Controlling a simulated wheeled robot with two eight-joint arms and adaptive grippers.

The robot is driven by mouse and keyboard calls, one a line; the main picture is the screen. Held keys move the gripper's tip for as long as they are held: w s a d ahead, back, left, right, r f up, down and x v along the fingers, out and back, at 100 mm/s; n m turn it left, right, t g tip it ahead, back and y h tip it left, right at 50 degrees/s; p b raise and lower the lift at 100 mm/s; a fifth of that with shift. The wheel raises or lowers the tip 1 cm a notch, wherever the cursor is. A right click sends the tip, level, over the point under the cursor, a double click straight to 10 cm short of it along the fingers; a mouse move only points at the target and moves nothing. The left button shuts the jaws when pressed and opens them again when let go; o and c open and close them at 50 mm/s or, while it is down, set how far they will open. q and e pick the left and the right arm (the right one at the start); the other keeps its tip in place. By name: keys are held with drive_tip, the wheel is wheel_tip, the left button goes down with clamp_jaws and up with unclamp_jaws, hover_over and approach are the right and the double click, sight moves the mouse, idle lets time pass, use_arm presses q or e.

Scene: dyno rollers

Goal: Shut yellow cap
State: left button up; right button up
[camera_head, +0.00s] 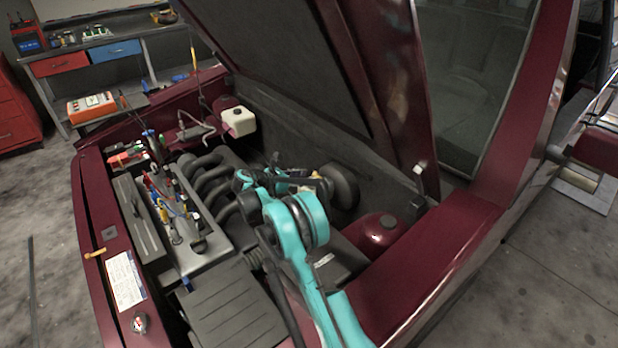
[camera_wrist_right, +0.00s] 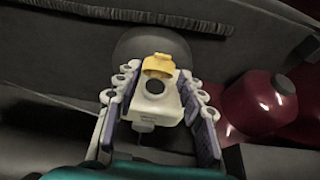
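The yellow cap (camera_wrist_right: 158,65) stands tilted up and open at the far side of a white reservoir (camera_wrist_right: 168,112) in the right wrist view. My right gripper (camera_wrist_right: 160,88) is open, with one finger on each side of the reservoir. I cannot tell whether the fingers touch it. In the head view, my right gripper (camera_head: 305,182) is over the engine bay, and the arm mostly hides the reservoir. My left gripper is not in view.
The raised hood (camera_head: 290,60) stands over the dark red car's engine bay. A black round part (camera_head: 342,186) lies just beyond the gripper, and a red rounded tank (camera_head: 378,234) is to its right. Another white container (camera_head: 238,121) sits farther back. Hoses and the engine (camera_head: 205,180) crowd the left.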

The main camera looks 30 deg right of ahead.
drive_tip(key=v, duration=0.9)
drive_tip(key=shift+a+r, duration=0.15)
drive_tip(key=shift+a, duration=0.25)
